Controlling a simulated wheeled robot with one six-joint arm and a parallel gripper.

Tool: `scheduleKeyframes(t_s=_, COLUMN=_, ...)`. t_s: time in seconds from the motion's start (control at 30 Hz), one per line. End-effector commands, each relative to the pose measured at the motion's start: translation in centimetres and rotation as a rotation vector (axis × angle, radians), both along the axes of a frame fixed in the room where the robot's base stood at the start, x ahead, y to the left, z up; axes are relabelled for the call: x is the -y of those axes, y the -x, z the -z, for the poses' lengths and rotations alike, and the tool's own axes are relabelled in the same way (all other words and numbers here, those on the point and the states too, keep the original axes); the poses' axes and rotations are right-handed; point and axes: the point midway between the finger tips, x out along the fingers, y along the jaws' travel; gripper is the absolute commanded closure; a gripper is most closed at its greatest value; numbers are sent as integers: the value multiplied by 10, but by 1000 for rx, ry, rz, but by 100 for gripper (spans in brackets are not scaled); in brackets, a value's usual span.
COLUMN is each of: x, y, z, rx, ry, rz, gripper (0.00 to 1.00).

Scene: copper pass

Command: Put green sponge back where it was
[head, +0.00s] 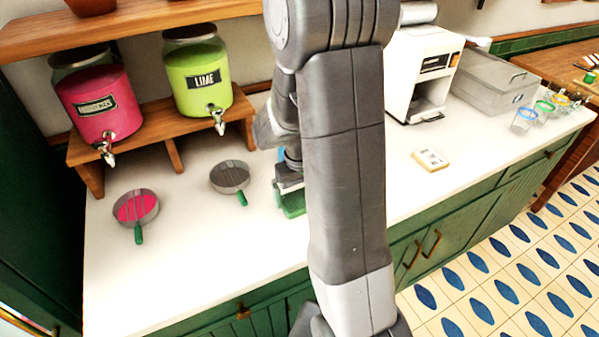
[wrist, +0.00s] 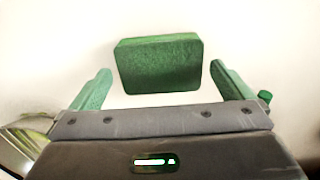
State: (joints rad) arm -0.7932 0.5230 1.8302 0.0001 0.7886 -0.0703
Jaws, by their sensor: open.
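The green sponge (wrist: 158,64) lies on the white counter in the wrist view, a block with rounded corners. My gripper (wrist: 160,90) is open, with one green finger to the left of the sponge and one to the right. Clear gaps show between the sponge and both fingers, so nothing is held. In the head view my gripper (head: 291,202) is low over the counter, partly hidden behind my arm. The green patch there cannot be clearly split into finger and sponge.
Two strainers with green handles, one pink inside (head: 135,207) and one grey (head: 230,177), lie left of my gripper. Pink (head: 96,98) and lime (head: 197,75) dispensers stand on a wooden shelf behind. A small tile-like block (head: 430,160) lies right, before a white machine (head: 420,70).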

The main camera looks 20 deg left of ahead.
Motion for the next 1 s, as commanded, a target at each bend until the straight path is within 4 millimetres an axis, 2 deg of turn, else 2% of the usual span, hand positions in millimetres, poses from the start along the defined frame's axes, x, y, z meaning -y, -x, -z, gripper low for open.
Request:
scheduleKeyframes(t_s=0.3, x=-1, y=-1, z=-66, rx=4, ry=-5, rz=0, gripper=0)
scheduleKeyframes(t_s=0.5, x=0, y=0, z=-94, rx=1, ry=-1, rz=0, gripper=0)
scheduleKeyframes(t_s=0.67, x=0, y=0, z=-103, rx=0, ry=0, rz=0, gripper=0)
scheduleKeyframes(t_s=1.0, x=0, y=0, z=-102, rx=-1, ry=1, rz=0, gripper=0)
